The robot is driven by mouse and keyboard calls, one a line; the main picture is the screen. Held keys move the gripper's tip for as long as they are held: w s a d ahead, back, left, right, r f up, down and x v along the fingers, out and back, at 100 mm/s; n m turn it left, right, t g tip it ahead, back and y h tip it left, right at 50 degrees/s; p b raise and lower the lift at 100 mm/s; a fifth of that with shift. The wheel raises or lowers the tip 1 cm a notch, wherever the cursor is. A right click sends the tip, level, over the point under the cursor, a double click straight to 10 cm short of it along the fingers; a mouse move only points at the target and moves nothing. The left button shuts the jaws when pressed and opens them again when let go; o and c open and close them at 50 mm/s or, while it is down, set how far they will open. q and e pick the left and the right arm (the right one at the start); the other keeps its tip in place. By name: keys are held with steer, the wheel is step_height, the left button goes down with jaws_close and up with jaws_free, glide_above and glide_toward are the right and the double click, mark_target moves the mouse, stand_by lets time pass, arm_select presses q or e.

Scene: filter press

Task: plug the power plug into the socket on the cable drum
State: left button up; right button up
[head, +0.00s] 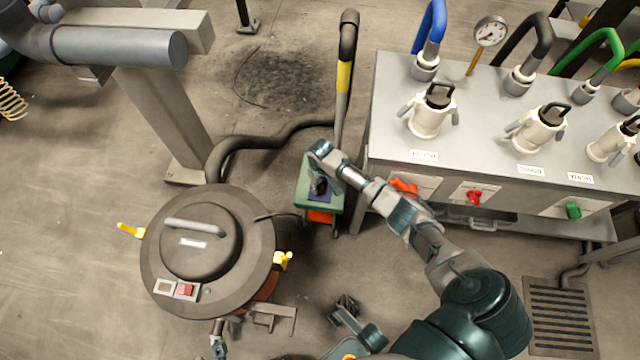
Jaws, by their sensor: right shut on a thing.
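The cable drum (334,205) is a small green stand with an orange part low in front and a dark blue patch on top. My right gripper (318,183) reaches over its top, pointing down, and is shut on the power plug. The plug is mostly hidden by the fingers. I cannot tell whether it touches the socket, which is also hidden, or sits in it. A dark cord (283,215) runs from the round vacuum (160,245) to the drum. A dark claw-like part of mine (345,306) shows low in the middle; its jaw state is unclear.
The vacuum, with a handled lid and red switch, stands left of the drum. A grey valve cabinet (385,120) stands close on the right. A steel post (165,115) is at left.

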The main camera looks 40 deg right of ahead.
stand_by(1.1)
steer(key=shift+p, duration=0.3)
steer(key=shift+r, duration=0.1)
steer(key=shift+p, duration=0.4)
stand_by(0.8)
steer(key=shift+f, duration=0.6)
steer(key=o, duration=1.2)
steer(key=shift+o, duration=0.2)
